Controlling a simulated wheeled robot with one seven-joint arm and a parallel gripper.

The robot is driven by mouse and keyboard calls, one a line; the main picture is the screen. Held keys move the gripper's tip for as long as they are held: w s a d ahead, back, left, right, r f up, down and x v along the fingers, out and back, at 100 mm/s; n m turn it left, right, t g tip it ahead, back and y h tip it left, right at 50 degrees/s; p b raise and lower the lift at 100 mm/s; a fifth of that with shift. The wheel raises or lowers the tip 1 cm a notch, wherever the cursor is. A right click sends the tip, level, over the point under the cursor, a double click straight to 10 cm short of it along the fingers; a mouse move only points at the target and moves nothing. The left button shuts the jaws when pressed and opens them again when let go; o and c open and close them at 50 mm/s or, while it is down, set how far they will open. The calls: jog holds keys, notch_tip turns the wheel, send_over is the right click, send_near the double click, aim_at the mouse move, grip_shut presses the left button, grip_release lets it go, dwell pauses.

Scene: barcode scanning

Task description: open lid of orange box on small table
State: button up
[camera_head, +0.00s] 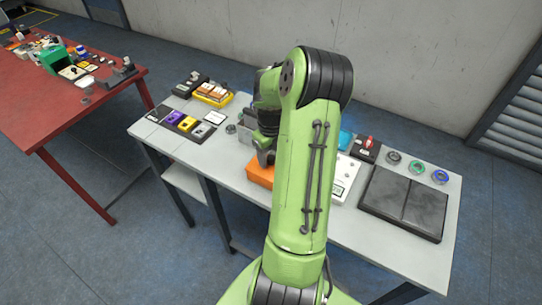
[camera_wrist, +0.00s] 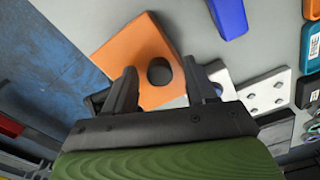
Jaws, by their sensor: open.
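The orange box (camera_head: 259,173) sits near the front edge of the small grey table (camera_head: 222,165), and my green arm hides part of it in the head view. In the wrist view the orange box (camera_wrist: 136,52) shows its flat orange top with a dark round hole. My gripper (camera_wrist: 163,86) is open and empty, with its two black fingers spread over the near part of the box, one on each side of the hole. I cannot tell whether the fingers touch the box. The gripper's tips are hard to make out in the head view.
A black two-panel pad (camera_head: 403,202) lies at the table's right, with several rings behind it. A yellow-framed tray (camera_head: 213,95) and small coloured items stand at the left. A white plate with knobs (camera_wrist: 268,92) lies right of the box. A red table (camera_head: 85,105) stands farther left.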

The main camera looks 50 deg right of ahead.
jog(key=shift+c, duration=0.3)
grip_shut()
